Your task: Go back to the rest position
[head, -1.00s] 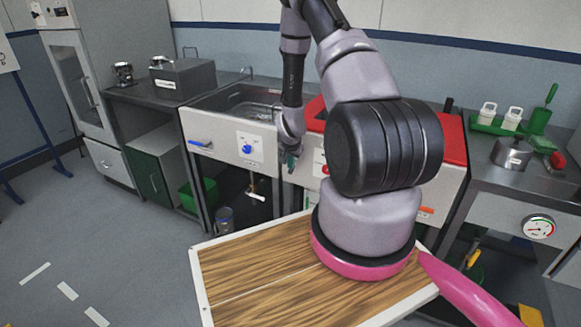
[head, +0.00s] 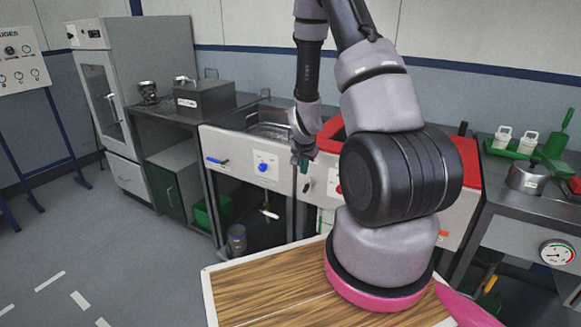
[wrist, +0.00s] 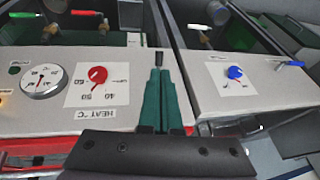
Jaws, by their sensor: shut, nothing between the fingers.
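My gripper (wrist: 159,72) has its green fingers together and empty in the wrist view. It hangs in front of the tanks' front panels in the head view (head: 303,160). In the wrist view the red knob (wrist: 97,75) on the heat panel is left of the fingers, and the blue knob (wrist: 235,72) is to the right. A dial gauge (wrist: 44,80) is further left. My arm rises from the wooden-topped base and bends down to the gripper, hiding much of the red-rimmed tank.
An open sink tank (head: 270,131) stands left of the red-rimmed tank (head: 329,131). A grey box (head: 205,97) is on the left bench. A green tray (head: 510,151) and a metal pot (head: 528,176) stand on the right bench. The floor (head: 130,240) at left is clear.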

